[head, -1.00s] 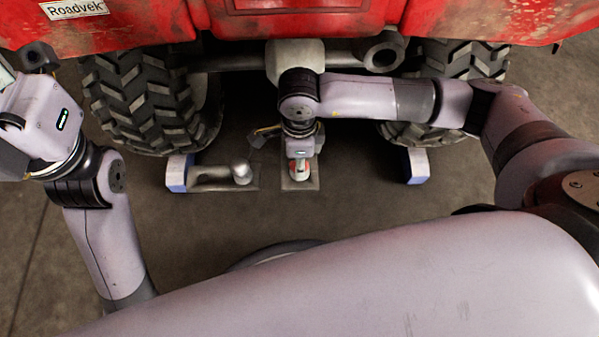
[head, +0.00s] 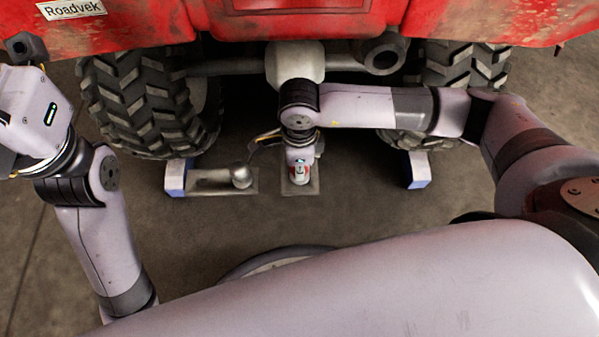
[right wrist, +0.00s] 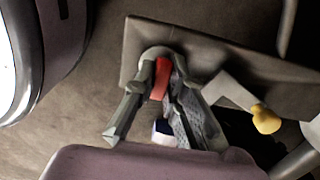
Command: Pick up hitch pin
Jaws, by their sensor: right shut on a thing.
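The hitch pin appears as a red part (right wrist: 160,78) between the fingers of my right gripper in the right wrist view. The rest of the pin is hidden by the fingers. My right gripper (right wrist: 163,92) is shut on it, over a flat grey-brown plate (right wrist: 215,50). In the head view my right gripper (head: 299,180) points down in front of the red vehicle, over a plate on the floor (head: 312,188). My left arm is at the left edge of the head view; its fingers are not seen.
A ball mount (head: 241,176) lies on the floor just left of my right gripper. Blue-white chocks (head: 176,178) (head: 418,170) sit at the treaded tyres (head: 150,100). The red vehicle (head: 290,20) stands close behind. A yellow-tipped part (right wrist: 265,118) shows in the right wrist view.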

